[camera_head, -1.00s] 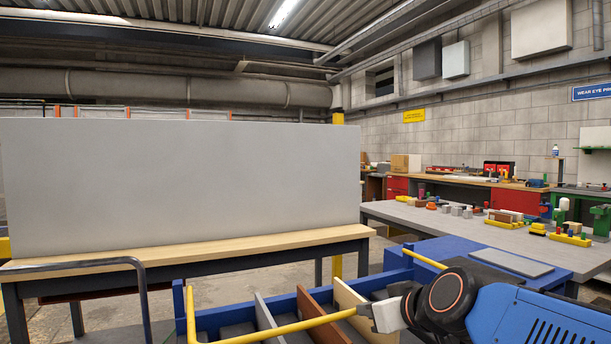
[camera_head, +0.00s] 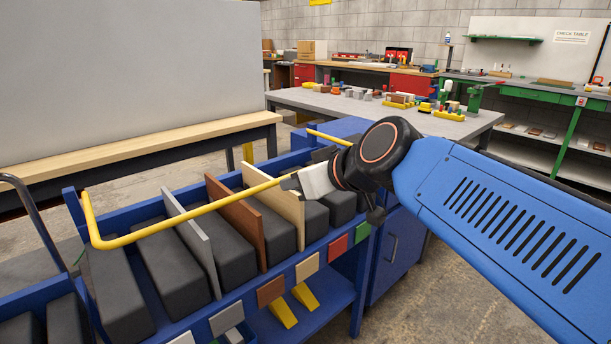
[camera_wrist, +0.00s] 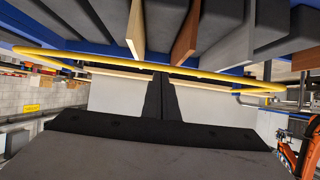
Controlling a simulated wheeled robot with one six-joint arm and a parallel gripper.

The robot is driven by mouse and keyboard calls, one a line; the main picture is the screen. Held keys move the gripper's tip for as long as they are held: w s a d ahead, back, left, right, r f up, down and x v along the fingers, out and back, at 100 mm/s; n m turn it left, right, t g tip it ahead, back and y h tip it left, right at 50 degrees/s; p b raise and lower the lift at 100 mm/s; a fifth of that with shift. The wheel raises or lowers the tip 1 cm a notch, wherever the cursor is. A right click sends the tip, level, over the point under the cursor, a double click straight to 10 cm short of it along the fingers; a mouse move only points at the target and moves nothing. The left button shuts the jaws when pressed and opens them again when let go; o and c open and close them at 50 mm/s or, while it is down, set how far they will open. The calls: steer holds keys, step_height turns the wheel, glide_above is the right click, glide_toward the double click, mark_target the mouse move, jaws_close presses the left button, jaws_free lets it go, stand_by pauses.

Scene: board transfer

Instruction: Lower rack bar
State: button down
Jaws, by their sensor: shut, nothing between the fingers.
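The yellow rack bar (camera_head: 190,212) runs across the upper part of the blue rack (camera_head: 345,252). Its left end bends up at the rack's left side, and another stretch shows beyond my gripper. My gripper (camera_head: 287,183) is at the bar's right part, shut with nothing held. In the wrist view the bar (camera_wrist: 110,62) crosses just past the shut fingertips of my gripper (camera_wrist: 163,76). I cannot tell whether they touch. Upright boards stand in the rack under the bar: a grey one (camera_head: 190,240), a brown one (camera_head: 237,222) and a tan one (camera_head: 273,205).
Dark padded blocks (camera_head: 165,270) fill the rack's slots, with coloured tags (camera_head: 271,291) along its front. A wooden-topped bench (camera_head: 120,158) with a tall grey panel (camera_head: 120,70) stands behind left. A grey table (camera_head: 380,112) with small parts stands behind right. Floor shows at lower right.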

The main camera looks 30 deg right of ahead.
steer(key=shift+r+v, duration=0.25)
steer(key=shift+v, duration=2.15)
steer(key=shift+w, duration=0.1)
